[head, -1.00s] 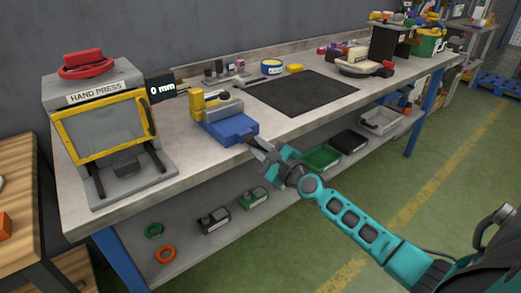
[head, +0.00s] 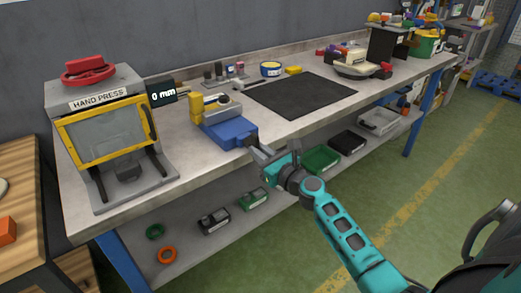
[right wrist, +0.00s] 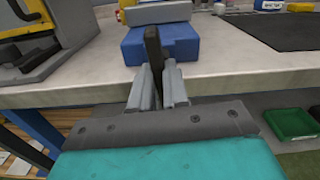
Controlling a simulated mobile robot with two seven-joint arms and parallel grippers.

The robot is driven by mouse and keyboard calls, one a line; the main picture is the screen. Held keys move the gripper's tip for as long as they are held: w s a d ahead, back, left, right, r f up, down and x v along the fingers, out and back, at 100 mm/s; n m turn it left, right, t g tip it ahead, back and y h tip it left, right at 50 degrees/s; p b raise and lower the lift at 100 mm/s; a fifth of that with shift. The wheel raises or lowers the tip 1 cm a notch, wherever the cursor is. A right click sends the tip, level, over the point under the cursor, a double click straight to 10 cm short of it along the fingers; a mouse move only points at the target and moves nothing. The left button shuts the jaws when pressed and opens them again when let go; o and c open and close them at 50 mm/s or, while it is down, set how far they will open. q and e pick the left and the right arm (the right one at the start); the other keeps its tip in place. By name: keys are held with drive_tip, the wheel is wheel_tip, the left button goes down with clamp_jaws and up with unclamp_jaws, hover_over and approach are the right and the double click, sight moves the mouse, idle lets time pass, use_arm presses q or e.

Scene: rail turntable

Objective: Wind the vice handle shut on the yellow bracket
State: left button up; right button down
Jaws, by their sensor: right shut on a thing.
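The blue vice (head: 229,131) is mounted at the front edge of the workbench, and its blue body also shows in the right wrist view (right wrist: 160,45). The yellow bracket (head: 197,107) stands upright at the vice's far left end, by its grey jaw (head: 222,110). The dark vice handle (right wrist: 153,48) sticks out at the vice's front. My right gripper (head: 257,155) is at the front of the vice, and in the right wrist view its two grey fingers (right wrist: 160,82) are shut around the handle's lower end. My left gripper is not in view.
A hand press (head: 110,130) stands left of the vice, with a 0 mm display (head: 163,91) beside it. A black mat (head: 305,95) lies to the right. Green and grey boxes sit on the lower shelf (head: 190,245).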

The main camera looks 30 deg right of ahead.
drive_tip(key=shift+w+r, duration=0.1)
drive_tip(key=shift+r, duration=0.2)
drive_tip(key=c, duration=1.4)
unclamp_jaws()
drive_tip(key=shift+o, duration=1.4)
drive_tip(key=shift+f, duration=0.25)
drive_tip(key=s, duration=1.2)
drive_tip(key=shift+s+d+b, duration=0.3)
drive_tip(key=shift+s+d, duration=0.1)
drive_tip(key=shift+d, duration=0.05)
